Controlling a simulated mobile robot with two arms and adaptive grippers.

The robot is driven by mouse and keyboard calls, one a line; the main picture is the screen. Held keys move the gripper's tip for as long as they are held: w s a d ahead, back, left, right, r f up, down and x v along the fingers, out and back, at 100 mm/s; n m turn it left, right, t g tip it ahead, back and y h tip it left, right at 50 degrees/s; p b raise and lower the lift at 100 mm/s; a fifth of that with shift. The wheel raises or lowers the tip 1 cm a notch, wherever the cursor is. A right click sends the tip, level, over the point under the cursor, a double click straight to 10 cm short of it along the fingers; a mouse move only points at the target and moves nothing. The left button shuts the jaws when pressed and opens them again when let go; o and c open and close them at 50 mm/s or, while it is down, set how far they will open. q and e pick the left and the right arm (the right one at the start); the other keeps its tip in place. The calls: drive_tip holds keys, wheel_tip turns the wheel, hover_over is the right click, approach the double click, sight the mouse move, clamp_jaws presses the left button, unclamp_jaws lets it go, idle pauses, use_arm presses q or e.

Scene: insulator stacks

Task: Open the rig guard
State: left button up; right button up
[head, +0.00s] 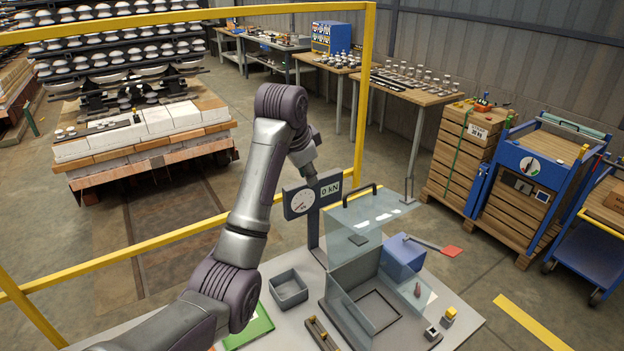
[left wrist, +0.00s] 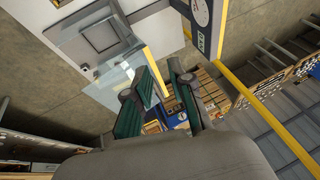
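The rig guard (head: 372,213) is a clear panelled cover with a dark handle (head: 352,195) along its upper edge. It stands over the grey rig frame (head: 340,275) on the test bench. In the left wrist view the clear guard (left wrist: 113,85) is just left of my fingers. My left gripper (left wrist: 164,78) has two fingers with teal pads spread apart, with nothing between them. My right gripper is not in view.
A dial gauge with a 0 kN display (head: 302,200) stands behind the rig. A grey bin (head: 289,288), a blue box (head: 403,257) and a red-ended lever (head: 452,251) are around it. A yellow rail (head: 366,100) rises behind. A blue cart (head: 520,185) stands at the right.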

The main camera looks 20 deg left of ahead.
use_arm(q)
drive_tip(key=shift+s+a+r, duration=0.1)
drive_tip(key=shift+a+r, duration=0.35)
drive_tip(key=shift+r, duration=0.25)
drive_tip(key=shift+s+a+r, duration=0.1)
drive_tip(key=shift+a+r, duration=0.3)
drive_tip(key=shift+r, duration=0.25)
drive_tip(key=shift+a+r, duration=0.45)
drive_tip(key=shift+r, duration=0.25)
drive_tip(key=shift+d+f, duration=0.1)
